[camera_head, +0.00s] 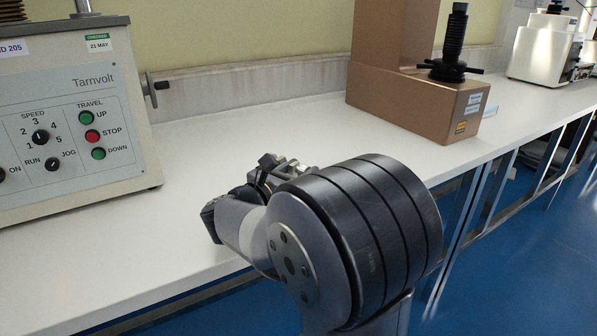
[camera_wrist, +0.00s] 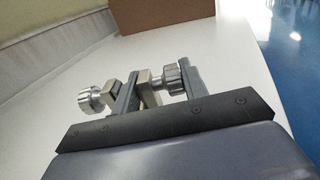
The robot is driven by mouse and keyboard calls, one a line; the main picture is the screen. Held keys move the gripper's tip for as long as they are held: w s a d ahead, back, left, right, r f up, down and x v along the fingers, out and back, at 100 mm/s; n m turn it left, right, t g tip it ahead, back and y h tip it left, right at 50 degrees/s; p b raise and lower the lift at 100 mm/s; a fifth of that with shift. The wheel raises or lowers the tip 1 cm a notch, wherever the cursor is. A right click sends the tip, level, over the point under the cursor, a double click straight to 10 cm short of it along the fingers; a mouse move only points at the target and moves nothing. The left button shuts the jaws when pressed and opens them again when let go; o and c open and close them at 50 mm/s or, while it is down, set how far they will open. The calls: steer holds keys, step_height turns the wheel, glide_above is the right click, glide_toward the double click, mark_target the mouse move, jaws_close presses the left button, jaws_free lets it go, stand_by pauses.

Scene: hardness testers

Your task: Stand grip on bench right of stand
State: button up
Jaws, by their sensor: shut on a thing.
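My gripper (camera_wrist: 160,76) is shut on the grip, a small metal clamp with beige jaw blocks (camera_wrist: 148,88) and knurled silver knobs (camera_wrist: 90,98). One knob sticks out to the left past the finger, and another sits near the right finger. In the head view the grip (camera_head: 287,166) shows only partly behind my wrist, over the white bench (camera_head: 200,235). I cannot tell whether it touches the bench. The stand, a cream Tarnvolt machine (camera_head: 75,120) with green and red buttons, is at the left; the grip is to its right.
A brown tester (camera_head: 410,103) with a black screw column (camera_head: 453,45) stands farther back to the right; its base (camera_wrist: 165,12) tops the wrist view. A cream machine (camera_head: 543,50) is beyond. The bench between the stand and brown tester looks clear, with a wall behind.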

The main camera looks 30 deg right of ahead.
steer(key=o, duration=1.2)
steer(key=shift+o, duration=0.2)
steer(key=shift+r, duration=0.1)
steer(key=p+v, duration=0.2)
steer(key=v, duration=1)
